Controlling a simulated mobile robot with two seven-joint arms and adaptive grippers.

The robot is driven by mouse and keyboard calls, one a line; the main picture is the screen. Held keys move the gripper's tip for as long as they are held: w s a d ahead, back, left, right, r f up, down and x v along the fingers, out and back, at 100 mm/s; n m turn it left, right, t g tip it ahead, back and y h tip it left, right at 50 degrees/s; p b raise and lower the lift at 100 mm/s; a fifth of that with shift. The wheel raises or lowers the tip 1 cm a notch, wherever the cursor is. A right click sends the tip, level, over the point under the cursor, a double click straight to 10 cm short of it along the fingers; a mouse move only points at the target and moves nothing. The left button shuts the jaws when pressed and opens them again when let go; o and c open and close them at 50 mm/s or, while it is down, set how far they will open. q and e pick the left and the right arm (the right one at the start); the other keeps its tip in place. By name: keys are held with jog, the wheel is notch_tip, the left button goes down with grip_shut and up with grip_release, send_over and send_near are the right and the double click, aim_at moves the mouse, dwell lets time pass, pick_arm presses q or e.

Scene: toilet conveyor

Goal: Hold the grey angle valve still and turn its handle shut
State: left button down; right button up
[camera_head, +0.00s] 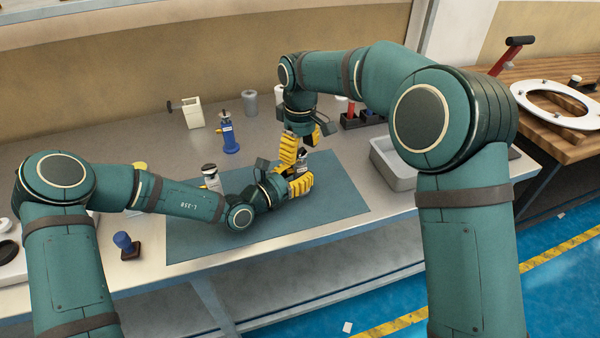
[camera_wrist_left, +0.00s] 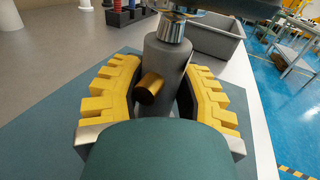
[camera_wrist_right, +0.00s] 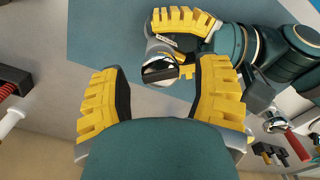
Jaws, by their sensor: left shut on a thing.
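The grey angle valve (camera_wrist_left: 166,65) stands upright over the blue-green mat, with a brass side stub (camera_wrist_left: 149,89) and a chrome collar (camera_wrist_left: 172,27). My left gripper (camera_head: 302,180) is shut around its grey body; the left wrist view shows a yellow finger on each side. The valve's dark handle (camera_wrist_right: 160,72) shows from above in the right wrist view, with chrome beside it. My right gripper (camera_head: 303,146) is above the valve, its fingers (camera_wrist_right: 163,92) apart on either side of the handle, with gaps between. In the head view the fingers hide most of the valve.
A blue valve (camera_head: 230,136), a cream box-like fitting (camera_head: 193,114) and a grey cylinder (camera_head: 250,104) stand behind the mat (camera_head: 205,243). A grey bin (camera_head: 393,167) is at the right. A blue-knobbed piece (camera_head: 124,243) is at the front left. The mat's right part is clear.

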jog(key=n, duration=0.3)
jog(key=shift+n, duration=0.4)
jog(key=n, duration=0.4)
jog(key=c, duration=0.9)
jog(key=m, duration=0.3)
jog(key=shift+m, duration=2.6)
jog(key=o, duration=0.9)
